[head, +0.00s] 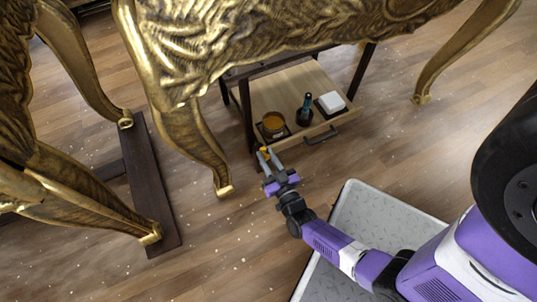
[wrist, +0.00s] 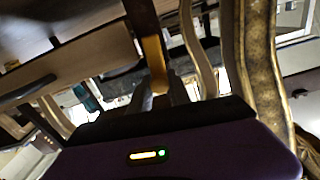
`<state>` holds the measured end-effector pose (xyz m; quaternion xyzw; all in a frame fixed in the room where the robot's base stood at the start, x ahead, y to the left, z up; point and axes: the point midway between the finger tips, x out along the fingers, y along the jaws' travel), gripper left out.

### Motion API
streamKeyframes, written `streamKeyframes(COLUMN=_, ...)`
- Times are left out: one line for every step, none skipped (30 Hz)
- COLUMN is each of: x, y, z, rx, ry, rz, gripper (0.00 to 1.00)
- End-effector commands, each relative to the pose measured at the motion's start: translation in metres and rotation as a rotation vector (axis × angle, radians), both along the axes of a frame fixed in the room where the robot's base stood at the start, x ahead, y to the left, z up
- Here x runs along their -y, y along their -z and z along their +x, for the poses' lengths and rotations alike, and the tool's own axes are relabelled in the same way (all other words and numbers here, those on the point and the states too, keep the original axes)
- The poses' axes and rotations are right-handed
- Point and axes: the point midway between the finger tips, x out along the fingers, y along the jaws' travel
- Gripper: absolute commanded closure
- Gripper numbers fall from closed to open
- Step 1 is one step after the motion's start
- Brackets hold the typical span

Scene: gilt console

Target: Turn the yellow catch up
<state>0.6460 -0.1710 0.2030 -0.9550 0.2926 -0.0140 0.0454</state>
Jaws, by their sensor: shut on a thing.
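The yellow catch (head: 265,151) is a small yellow piece at the low front left of the small dark-framed wooden stand, by its dark post. In the wrist view the yellow catch (wrist: 155,65) shows as a bar running from beside the dark post down between my fingers. My gripper (head: 264,157) is shut on the catch, and its fingertips also show in the wrist view (wrist: 161,97). The fingers hide the catch's gripped end. I cannot tell its exact turn angle.
The stand's drawer (head: 287,92) holds an amber bowl (head: 273,124), a dark bottle (head: 306,108) and a white box (head: 331,102). A gilt console leg (head: 196,145) stands left of my gripper. The wood floor (head: 237,247) in front is clear.

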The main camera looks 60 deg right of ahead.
Motion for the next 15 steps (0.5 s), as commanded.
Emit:
streamKeyframes(x=-0.0012, y=-0.0005, z=0.0005, rx=-0.021, ry=0.002, rz=-0.028, gripper=1.0)
streamKeyframes(x=-0.0023, y=-0.0004, z=0.0012, rx=-0.032, ry=0.001, rz=-0.046, gripper=1.0)
streamKeyframes(x=-0.0033, y=-0.0004, z=0.0019, rx=-0.045, ry=0.001, rz=-0.064, gripper=1.0)
streamKeyframes(x=-0.0037, y=-0.0003, z=0.0022, rx=-0.051, ry=0.001, rz=-0.074, gripper=1.0)
streamKeyframes(x=-0.004, y=-0.0003, z=0.0025, rx=-0.057, ry=0.001, rz=-0.082, gripper=1.0)
streamKeyframes(x=-0.0044, y=-0.0002, z=0.0028, rx=-0.062, ry=0.0, rz=-0.09, gripper=1.0)
streamKeyframes(x=-0.0046, y=-0.0001, z=0.0029, rx=-0.064, ry=0.0, rz=-0.092, gripper=1.0)
streamKeyframes(x=-0.0048, y=-0.0001, z=0.0029, rx=-0.064, ry=0.0, rz=-0.093, gripper=1.0)
streamKeyframes(x=-0.0049, y=0.0, z=0.003, rx=-0.064, ry=-0.001, rz=-0.093, gripper=1.0)
streamKeyframes(x=-0.005, y=-0.0001, z=0.003, rx=-0.064, ry=-0.001, rz=-0.093, gripper=1.0)
streamKeyframes(x=-0.005, y=-0.0001, z=0.003, rx=-0.064, ry=-0.001, rz=-0.093, gripper=1.0)
streamKeyframes(x=-0.0051, y=0.0, z=0.003, rx=-0.064, ry=-0.001, rz=-0.093, gripper=1.0)
streamKeyframes(x=-0.0051, y=0.0, z=0.0031, rx=-0.063, ry=-0.001, rz=-0.092, gripper=1.0)
streamKeyframes(x=-0.0051, y=0.0, z=0.0031, rx=-0.063, ry=-0.001, rz=-0.092, gripper=1.0)
streamKeyframes(x=-0.0052, y=0.0, z=0.003, rx=-0.063, ry=-0.001, rz=-0.092, gripper=0.73)
